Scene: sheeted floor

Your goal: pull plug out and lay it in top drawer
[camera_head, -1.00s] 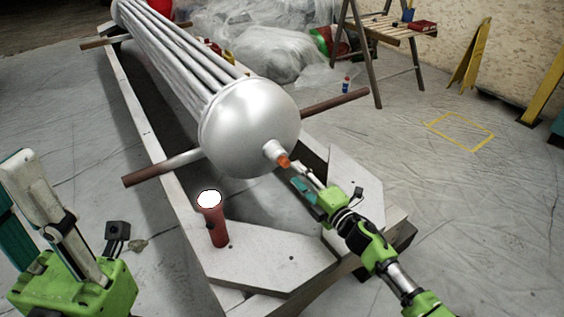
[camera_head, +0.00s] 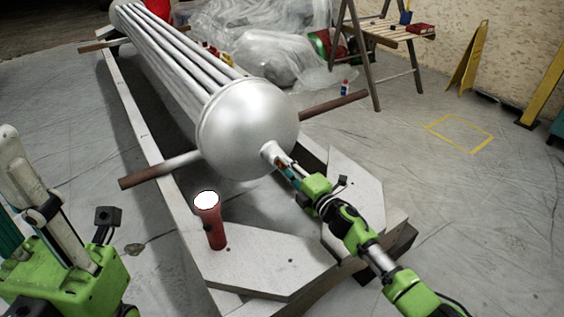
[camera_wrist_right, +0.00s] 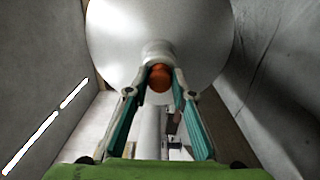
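An orange plug (camera_wrist_right: 160,77) sits in the short nozzle (camera_wrist_right: 157,50) at the end of a silver tank (camera_head: 245,130). In the head view the plug is hidden behind my right gripper (camera_head: 281,158). In the right wrist view the two fingers of this gripper (camera_wrist_right: 161,82) stand on either side of the plug, apart and very close to it. Whether they touch it is hard to tell. My left gripper (camera_head: 14,165) is partly in view at the left edge, away from the tank; its finger opening cannot be judged. No drawer is in view.
The tank lies in a long pale wooden frame (camera_head: 142,125), with brown bars (camera_head: 335,104) sticking out sideways. A lit red flashlight (camera_head: 213,230) stands on the front board. A wooden trestle (camera_head: 385,35) stands behind.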

